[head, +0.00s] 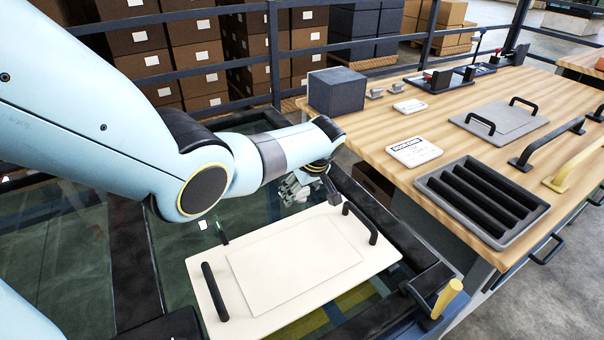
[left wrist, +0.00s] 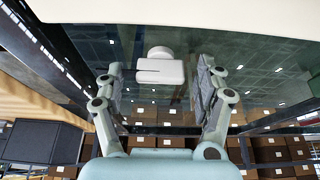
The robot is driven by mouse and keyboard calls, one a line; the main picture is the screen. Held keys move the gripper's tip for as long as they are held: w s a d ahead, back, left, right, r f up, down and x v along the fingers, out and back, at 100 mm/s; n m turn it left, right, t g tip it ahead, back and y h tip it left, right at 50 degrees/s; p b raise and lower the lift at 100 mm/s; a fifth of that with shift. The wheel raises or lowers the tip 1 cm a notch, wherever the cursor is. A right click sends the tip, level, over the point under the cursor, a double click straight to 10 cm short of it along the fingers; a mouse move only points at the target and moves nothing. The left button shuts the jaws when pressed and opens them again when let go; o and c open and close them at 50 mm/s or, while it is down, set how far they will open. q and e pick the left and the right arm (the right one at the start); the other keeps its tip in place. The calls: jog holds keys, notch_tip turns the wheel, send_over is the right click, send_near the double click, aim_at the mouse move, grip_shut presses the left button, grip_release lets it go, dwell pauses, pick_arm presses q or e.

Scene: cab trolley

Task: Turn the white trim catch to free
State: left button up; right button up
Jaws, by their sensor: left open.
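The white trim catch (left wrist: 160,69) shows in the left wrist view as a rounded knob with a flat, slotted bar, in front of dark glass. My left gripper (left wrist: 159,84) is open, with one grey finger pad on each side of the catch and a visible gap to both. In the head view my left gripper (head: 297,189) is over the glass at the far edge of the cream panel (head: 210,265). I cannot make out the catch there. My right gripper is not in view.
The cream panel has two black handles and lies on the dark-framed glass. A wooden bench (head: 380,130) on the right holds a dark box (head: 337,91), white cards, a grey plate with handles and a slotted black tray (head: 425,183). Shelved cartons stand behind a railing.

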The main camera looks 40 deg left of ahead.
pick_arm(q)
jog(key=v, duration=1.2)
dwell(0.3)
